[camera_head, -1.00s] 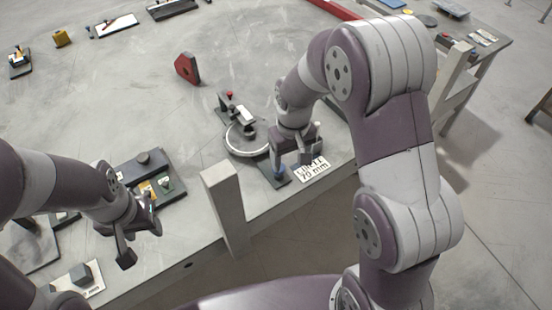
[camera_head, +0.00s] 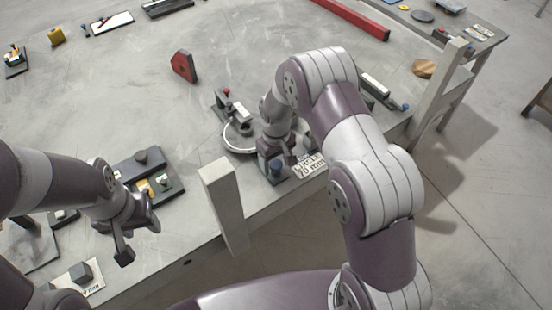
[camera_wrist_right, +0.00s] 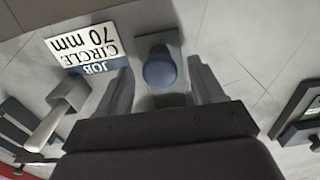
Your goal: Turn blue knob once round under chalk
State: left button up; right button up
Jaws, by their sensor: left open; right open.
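The blue knob (camera_head: 276,168) sits on a dark base plate near the table's front edge, and its round top shows in the right wrist view (camera_wrist_right: 160,70). My right gripper (camera_head: 277,157) is open and low at the knob. In the wrist view its fingers (camera_wrist_right: 163,84) stand on either side of the knob, with gaps visible. Beyond it, a round plate with a white ring (camera_head: 232,143) lies under a dark arm with a pale block (camera_head: 240,112). I cannot make out the chalk for certain. My left gripper (camera_head: 139,232) is open and empty above the front edge at left.
A card reading "JOB CIRCLE 70 mm" (camera_wrist_right: 85,45) lies beside the knob. A grey post (camera_head: 222,200) rises at the table's front edge, between my arms. A red block (camera_head: 184,66) stands farther back. A dark tray (camera_head: 150,165) lies near my left gripper.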

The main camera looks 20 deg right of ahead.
jog(key=c, duration=1.1)
jog(key=shift+o, duration=0.2)
jog(key=n, duration=0.6)
jog(key=shift+p, duration=0.4)
jog(key=n, duration=0.4)
jog(key=shift+w+n, duration=0.1)
jog(key=shift+n, duration=0.6)
jog(key=o, duration=1.1)
jog(key=shift+c, duration=0.2)
